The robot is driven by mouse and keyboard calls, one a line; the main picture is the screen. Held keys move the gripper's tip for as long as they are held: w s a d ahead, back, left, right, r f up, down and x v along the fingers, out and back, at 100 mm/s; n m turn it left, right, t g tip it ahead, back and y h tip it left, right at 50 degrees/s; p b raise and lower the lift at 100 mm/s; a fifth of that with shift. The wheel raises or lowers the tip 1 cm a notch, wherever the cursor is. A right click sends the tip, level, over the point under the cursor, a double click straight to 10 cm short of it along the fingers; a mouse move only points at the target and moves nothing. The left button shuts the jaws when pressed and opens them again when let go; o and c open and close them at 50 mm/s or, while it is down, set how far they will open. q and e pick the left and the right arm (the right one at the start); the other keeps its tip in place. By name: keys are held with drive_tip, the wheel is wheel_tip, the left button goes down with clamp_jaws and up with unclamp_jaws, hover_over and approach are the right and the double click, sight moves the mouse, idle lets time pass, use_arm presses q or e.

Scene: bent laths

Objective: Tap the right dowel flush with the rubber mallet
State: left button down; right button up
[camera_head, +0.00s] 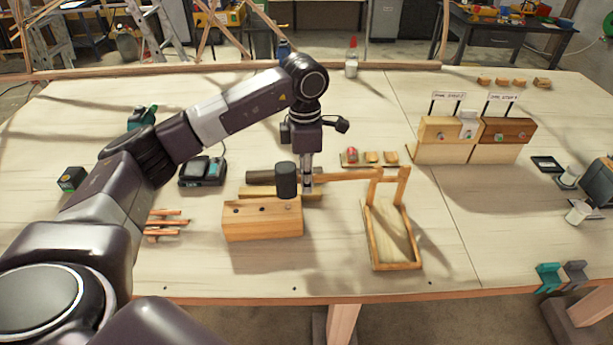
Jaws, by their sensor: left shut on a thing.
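My left gripper (307,184) is shut on the wooden handle (345,175) of the rubber mallet. The mallet's black head (287,181) hangs over the right end of the wooden block (262,222). Dark round spots show on the block's top. My right gripper is not in view.
A wooden frame stand (395,266) is right of the block, close to the handle's end. A dark cylinder (258,177) lies behind the block. Stacked sticks (165,222) and a charger (202,171) are left.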

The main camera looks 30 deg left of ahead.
use_arm(q)
wheel_tip(320, 180, down, 6)
drive_tip(key=b, duration=0.4)
wheel_tip(320, 180, up, 6)
drive_tip(key=p, duration=0.3)
drive_tip(key=shift+p, duration=0.3)
drive_tip(key=shift+r, duration=0.1)
drive_tip(key=shift+s, duration=0.1)
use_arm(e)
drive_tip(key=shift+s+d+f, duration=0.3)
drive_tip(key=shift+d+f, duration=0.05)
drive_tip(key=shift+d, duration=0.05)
use_arm(q)
wheel_tip(320, 180, up, 4)
drive_tip(key=shift+f+p, duration=0.1)
drive_tip(key=shift+p, duration=1.05)
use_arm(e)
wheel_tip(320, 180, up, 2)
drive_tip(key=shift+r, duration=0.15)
